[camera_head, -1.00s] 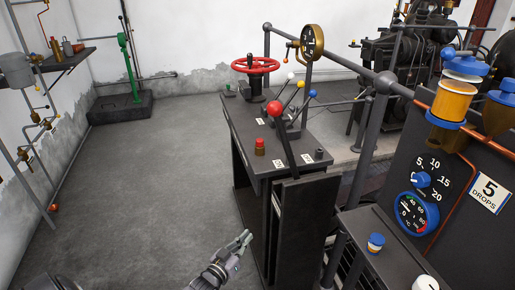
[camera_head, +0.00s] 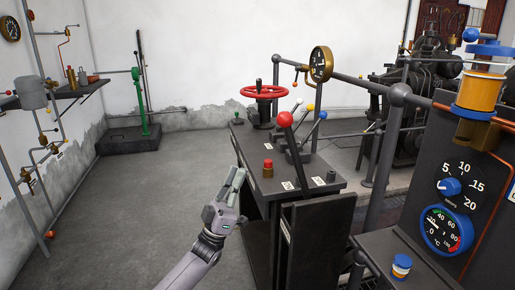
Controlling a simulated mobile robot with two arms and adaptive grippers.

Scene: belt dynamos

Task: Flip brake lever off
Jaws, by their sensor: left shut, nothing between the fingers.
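A control console (camera_head: 325,182) stands at the centre. A large lever with a red ball knob (camera_head: 285,119) rises from its top, tilted slightly left. Behind it are smaller levers with a white knob (camera_head: 299,102), a yellow knob (camera_head: 310,107) and a blue knob (camera_head: 322,116). The labels are too small to read, so I cannot tell which is named brake. My left gripper (camera_head: 238,174) is shut and empty, fingers pointing up, in front of the console's left side and lower left of the red knob. It appears apart from the levers. My right gripper is out of view.
A red handwheel (camera_head: 258,92) and a small red button (camera_head: 268,168) are on the console. A gauge panel (camera_head: 450,200) and pipe railing (camera_head: 395,130) stand to the right. Wall pipes and a shelf (camera_head: 82,90) are at left. The floor (camera_head: 110,220) at left is open.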

